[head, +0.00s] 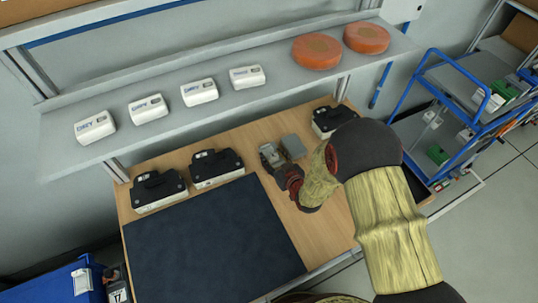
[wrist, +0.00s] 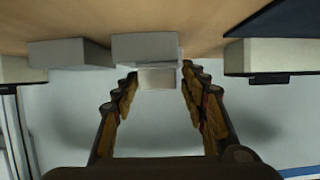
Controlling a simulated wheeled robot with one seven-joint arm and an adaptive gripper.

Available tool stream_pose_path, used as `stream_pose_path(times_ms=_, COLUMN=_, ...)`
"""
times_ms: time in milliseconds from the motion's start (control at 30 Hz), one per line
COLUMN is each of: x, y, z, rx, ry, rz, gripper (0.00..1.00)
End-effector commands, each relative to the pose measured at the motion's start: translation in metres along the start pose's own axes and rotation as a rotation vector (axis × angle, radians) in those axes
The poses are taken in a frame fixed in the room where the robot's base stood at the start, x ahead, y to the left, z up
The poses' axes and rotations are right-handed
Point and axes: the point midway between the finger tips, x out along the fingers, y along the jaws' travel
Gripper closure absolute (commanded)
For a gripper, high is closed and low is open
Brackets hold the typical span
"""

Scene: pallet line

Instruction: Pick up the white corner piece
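A pale, whitish-grey piece (wrist: 147,47) with a smaller lower part shows in the wrist view, straight ahead of my gripper (wrist: 158,80). My gripper's two fingers stand apart, one on each side of the piece's lower part, with narrow gaps visible; I cannot tell whether they touch it. In the head view my gripper (head: 277,165) is over the wooden table at the light piece (head: 268,152), partly hiding it. A plain grey block (head: 293,146) sits close beside it, also seen in the wrist view (wrist: 70,53).
Black-topped devices (head: 157,190) (head: 215,167) (head: 330,120) stand along the back of the wooden table (head: 318,224). A dark mat (head: 210,245) covers its front left. A shelf (head: 205,105) above holds several white devices and two orange discs (head: 316,51). A blue cart (head: 470,95) stands right.

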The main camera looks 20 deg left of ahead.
Motion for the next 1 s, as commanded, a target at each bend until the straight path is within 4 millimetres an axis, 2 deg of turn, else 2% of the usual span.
stream_pose_path(times_ms=500, x=0.000, y=0.001, z=0.000, rx=0.000, ry=0.001, rz=0.001, gripper=0.87)
stream_pose_path(times_ms=767, x=-0.001, y=0.001, z=-0.002, rx=0.001, ry=0.001, rz=0.002, gripper=0.87)
stream_pose_path(times_ms=1000, x=-0.007, y=0.002, z=-0.019, rx=0.000, ry=0.005, rz=0.003, gripper=0.87)
